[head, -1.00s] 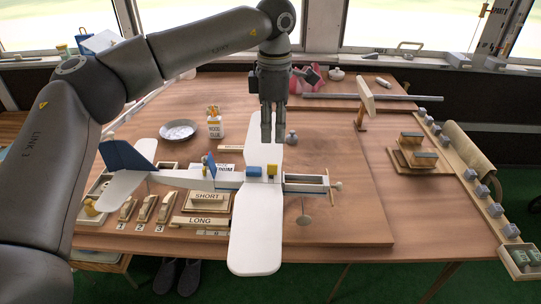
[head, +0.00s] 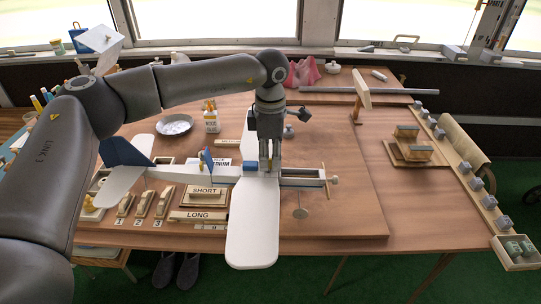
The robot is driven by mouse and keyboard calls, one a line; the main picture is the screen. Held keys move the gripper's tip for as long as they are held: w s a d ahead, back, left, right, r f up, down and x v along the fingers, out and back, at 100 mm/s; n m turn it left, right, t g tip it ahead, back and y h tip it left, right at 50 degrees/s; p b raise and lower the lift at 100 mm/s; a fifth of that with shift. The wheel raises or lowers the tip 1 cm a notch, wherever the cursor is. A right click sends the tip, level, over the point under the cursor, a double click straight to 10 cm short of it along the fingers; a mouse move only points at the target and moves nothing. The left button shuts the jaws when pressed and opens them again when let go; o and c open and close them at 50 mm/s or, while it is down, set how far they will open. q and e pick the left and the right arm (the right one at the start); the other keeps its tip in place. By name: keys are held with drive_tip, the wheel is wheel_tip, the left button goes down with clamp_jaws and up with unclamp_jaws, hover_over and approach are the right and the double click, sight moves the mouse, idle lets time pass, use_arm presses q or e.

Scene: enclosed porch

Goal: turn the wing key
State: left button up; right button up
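The white model airplane (head: 252,232) lies on the wooden work board, with its blue tail fin (head: 125,152) at the left. My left gripper (head: 269,169) points down over the middle of the wing, its fingertips at the fuselage top. A small blue block (head: 250,168) shows just left of the fingers. The small yellow piece beside that block, likely the wing key, is mostly hidden behind the fingers. I cannot tell whether the fingers are closed on it. My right gripper is out of view.
Blocks labelled SHORT (head: 205,192) and LONG (head: 200,215) lie left of the wing. A glue bottle (head: 211,118) and a white dish (head: 174,125) stand behind. A stand with a T-shaped top (head: 362,90) is at the right.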

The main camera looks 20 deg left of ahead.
sight(271, 159)
use_arm(q)
clamp_jaws()
drive_tip(key=shift+n+b, duration=0.4)
drive_tip(key=shift+n, duration=1.1)
drive_tip(key=shift+o, duration=0.8)
unclamp_jaws()
wheel_tip(271, 159, up, 12)
